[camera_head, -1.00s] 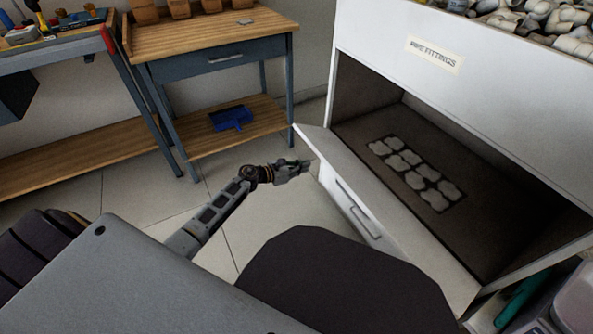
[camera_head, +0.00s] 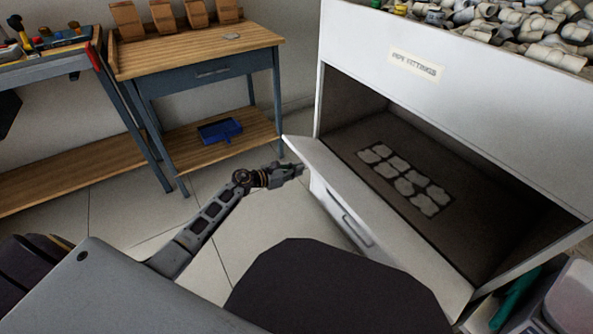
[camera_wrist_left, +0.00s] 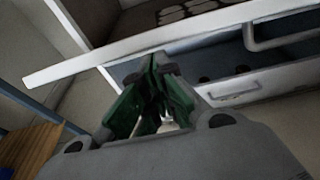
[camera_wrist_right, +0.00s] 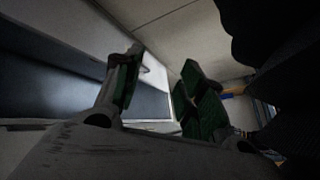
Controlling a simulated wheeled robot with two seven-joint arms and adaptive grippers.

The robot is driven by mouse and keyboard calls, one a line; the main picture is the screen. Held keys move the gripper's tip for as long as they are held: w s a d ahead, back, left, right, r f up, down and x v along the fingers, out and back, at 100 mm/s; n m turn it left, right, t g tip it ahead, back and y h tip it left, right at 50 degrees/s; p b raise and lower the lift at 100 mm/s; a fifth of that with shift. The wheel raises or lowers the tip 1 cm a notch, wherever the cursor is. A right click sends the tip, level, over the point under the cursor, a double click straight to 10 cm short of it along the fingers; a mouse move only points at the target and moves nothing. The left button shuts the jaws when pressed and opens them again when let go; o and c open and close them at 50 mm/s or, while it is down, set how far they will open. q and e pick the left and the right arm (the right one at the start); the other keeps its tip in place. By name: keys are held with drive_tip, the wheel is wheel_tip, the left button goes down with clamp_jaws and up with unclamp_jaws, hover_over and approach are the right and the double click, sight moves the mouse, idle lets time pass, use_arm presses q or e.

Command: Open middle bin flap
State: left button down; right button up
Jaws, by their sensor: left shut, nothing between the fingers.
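The middle bin flap (camera_head: 385,215) of the white cabinet is tilted outward, and the dark bin inside shows above it. My left gripper (camera_head: 297,170) is shut and empty, just below the flap's far left corner; I cannot tell if it touches. In the left wrist view the flap's edge (camera_wrist_left: 130,45) crosses above the shut fingers (camera_wrist_left: 160,88), and a handle (camera_wrist_left: 285,42) shows under it. My right gripper (camera_wrist_right: 160,85) is outside the head view; its wrist view shows the fingers apart with nothing between them, near a pale panel.
A lower front with a handle (camera_head: 357,231) lies beneath the flap. Pipe fittings (camera_head: 500,25) fill the top bin. A wooden workbench (camera_head: 190,50) with a blue tray (camera_head: 220,130) on its shelf stands at the left.

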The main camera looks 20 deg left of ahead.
sight(306, 159)
use_arm(q)
drive_tip(key=shift+g+y, duration=0.4)
drive_tip(key=shift+w+d+r+p, duration=0.15)
drive_tip(key=shift+w+r+p, duration=0.15)
drive_tip(key=shift+r+p, duration=0.7)
drive_tip(key=shift+w+d+r+p, duration=0.25)
drive_tip(key=shift+r+p, duration=0.4)
drive_tip(key=shift+p, duration=0.75)
drive_tip(key=shift+w+d+r+p, duration=0.1)
drive_tip(key=shift+w+r+p, duration=0.2)
drive_tip(key=shift+r+p, duration=0.7)
drive_tip(key=shift+f, duration=0.3)
use_arm(e)
wheel_tip(306, 159, up, 10)
drive_tip(key=s+d+g+h, duration=0.1)
drive_tip(key=d+g, duration=0.1)
drive_tip(key=shift+r+n+h, duration=0.2)
drive_tip(key=shift+n+h, duration=0.1)
use_arm(q)
drive_tip(key=shift+s+f, duration=0.1)
drive_tip(key=shift+f, duration=0.05)
use_arm(e)
drive_tip(key=shift+f, duration=0.1)
